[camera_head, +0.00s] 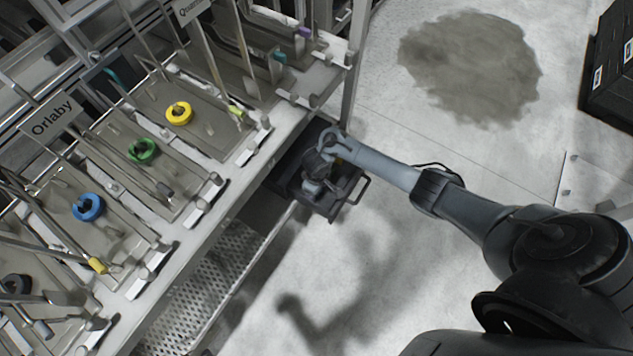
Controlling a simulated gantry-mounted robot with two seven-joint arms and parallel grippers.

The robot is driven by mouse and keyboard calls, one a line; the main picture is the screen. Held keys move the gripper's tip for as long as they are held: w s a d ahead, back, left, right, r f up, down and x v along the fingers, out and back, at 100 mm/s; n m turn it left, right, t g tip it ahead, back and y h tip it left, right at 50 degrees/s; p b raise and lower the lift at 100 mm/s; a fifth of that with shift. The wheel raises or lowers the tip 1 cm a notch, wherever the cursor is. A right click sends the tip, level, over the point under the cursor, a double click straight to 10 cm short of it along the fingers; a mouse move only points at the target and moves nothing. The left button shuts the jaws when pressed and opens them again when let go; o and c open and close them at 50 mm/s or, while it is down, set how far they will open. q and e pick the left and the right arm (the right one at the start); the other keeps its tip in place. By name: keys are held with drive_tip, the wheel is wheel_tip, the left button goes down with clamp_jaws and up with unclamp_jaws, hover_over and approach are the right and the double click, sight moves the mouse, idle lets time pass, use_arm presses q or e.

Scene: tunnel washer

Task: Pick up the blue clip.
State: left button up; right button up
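My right arm comes in from the right, and its gripper (322,172) is down at a small dark tray (347,205) beside the rack. The fingers are small and dark against the tray, so I cannot tell whether they are open, shut or holding something. No thing is clearly recognisable as a blue clip. A round blue piece (88,207) lies on the rack at the left, well away from my gripper. A small teal piece (280,57) sits at the far end of the rack. My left gripper is not in view.
The rack holds a green ring (142,151), a yellow ring (179,113) and upright rods. An "Orlaby" sign (52,117) stands there. A perforated step (215,290) runs below its edge. Dark crates (612,70) stand at the upper right. The floor between is open, with a dark stain.

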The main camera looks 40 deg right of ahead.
drive_tip(key=shift+c, duration=0.3)
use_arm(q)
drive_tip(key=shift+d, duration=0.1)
use_arm(e)
drive_tip(key=c, duration=1)
